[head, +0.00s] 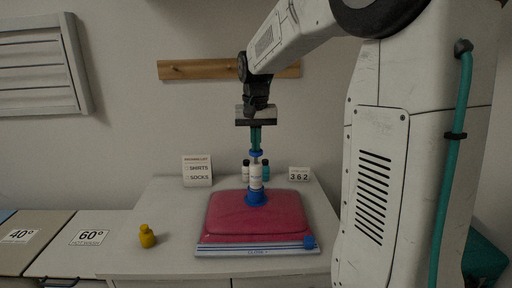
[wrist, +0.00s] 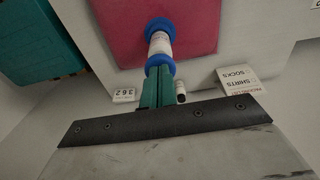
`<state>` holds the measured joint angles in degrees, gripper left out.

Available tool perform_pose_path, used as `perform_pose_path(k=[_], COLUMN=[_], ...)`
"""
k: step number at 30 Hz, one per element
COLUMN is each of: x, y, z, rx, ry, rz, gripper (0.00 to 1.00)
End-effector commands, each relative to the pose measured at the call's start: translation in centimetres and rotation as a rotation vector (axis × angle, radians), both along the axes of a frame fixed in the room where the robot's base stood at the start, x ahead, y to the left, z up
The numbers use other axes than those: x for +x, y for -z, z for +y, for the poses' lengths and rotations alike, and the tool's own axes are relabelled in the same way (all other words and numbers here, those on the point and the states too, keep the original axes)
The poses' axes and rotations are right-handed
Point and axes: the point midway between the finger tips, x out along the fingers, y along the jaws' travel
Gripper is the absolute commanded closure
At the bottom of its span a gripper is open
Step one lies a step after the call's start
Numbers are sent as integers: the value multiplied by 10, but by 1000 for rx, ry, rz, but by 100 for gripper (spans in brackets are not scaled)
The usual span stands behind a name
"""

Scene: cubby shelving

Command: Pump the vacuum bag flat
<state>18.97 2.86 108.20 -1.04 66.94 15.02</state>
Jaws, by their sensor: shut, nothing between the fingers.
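The vacuum bag (head: 228,215) is a puffed pink-red pillow lying on the pale counter, with a pale, blue-edged strip and a blue slider (head: 309,242) along its front. It also shows in the wrist view (wrist: 200,22). A hand pump (head: 256,178) with a white barrel, blue base and blue top stands upright on the bag. In the wrist view the pump (wrist: 160,42) lies straight beyond my fingers. My gripper (head: 255,148) points down with its teal fingers shut, directly above the pump's blue top. The fingertips touch or nearly touch it; I cannot tell which.
Behind are a packing list card (head: 197,171), a card reading 362 (head: 299,174) and small bottles (head: 245,171). A wooden peg rail (head: 190,69) is on the wall. The counter's left part is mostly clear.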

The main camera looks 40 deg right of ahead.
Motion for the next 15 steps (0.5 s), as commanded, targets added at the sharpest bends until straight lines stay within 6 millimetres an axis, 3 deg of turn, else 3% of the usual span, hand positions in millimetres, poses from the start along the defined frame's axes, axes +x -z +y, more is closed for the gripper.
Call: perform_pose_path(k=[9, 15], x=[-1, -2], y=[-76, -108], z=[3, 3], rx=[-2, -2], ry=[-1, -1], rz=[-7, -6], gripper=[100, 100])
